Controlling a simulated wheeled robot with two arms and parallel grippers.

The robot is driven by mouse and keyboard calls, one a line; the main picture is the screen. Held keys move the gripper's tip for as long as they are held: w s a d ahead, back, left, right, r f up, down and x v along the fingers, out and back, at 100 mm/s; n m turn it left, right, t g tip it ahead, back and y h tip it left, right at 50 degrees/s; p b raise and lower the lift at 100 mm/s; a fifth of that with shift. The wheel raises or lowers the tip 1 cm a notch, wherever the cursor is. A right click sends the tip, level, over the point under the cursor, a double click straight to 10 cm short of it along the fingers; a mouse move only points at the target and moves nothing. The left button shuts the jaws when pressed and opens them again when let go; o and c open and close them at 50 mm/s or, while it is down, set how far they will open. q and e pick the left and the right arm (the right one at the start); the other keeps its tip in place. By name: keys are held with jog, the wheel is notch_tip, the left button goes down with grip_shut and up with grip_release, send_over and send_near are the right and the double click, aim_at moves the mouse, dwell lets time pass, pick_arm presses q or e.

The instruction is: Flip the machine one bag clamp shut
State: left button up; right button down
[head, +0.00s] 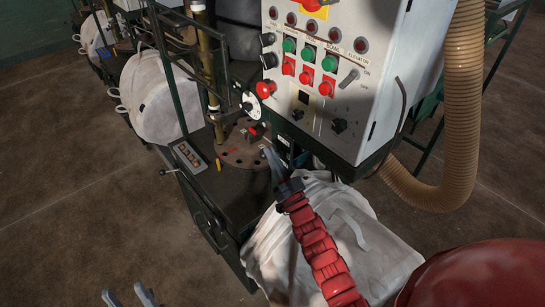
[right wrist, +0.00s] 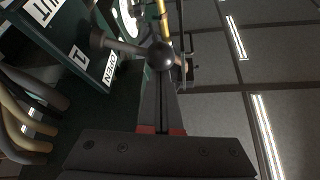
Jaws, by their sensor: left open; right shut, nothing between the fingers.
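The bag clamp's lever (right wrist: 128,46) shows in the right wrist view as a dark rod with a round black knob (right wrist: 160,56). It stands beside a green panel carrying a "1" label (right wrist: 78,58) and an "OPEN" label (right wrist: 110,67). My right gripper (head: 267,152) reaches to the machine below the control box; it also shows in the right wrist view (right wrist: 161,85). Its fingers are together and empty, with their tips at the knob; contact is unclear. In the head view I cannot pick out the lever. My left gripper (head: 128,297) is open and empty at the bottom edge.
A white bulk bag (head: 285,255) hangs under my right forearm. Another white bag (head: 155,100) hangs at the left. The control box (head: 345,75) and tan hose (head: 462,110) stand close on the right. The floor (head: 75,215) at left is clear.

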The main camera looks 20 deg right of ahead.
jog(key=shift+f, duration=0.1)
notch_tip(320, 180, down, 7)
jog(key=a+n+g+y+b, duration=0.1)
jog(key=n+g+y+b, duration=0.5)
jog(key=n, duration=1.2)
jog(key=y+b, duration=0.4)
jog(key=b, duration=0.2)
jog(key=shift+s+a+b, duration=0.15)
jog(key=shift+s+b, duration=0.05)
jog(key=shift+b, duration=0.1)
jog(key=shift+f, duration=0.15)
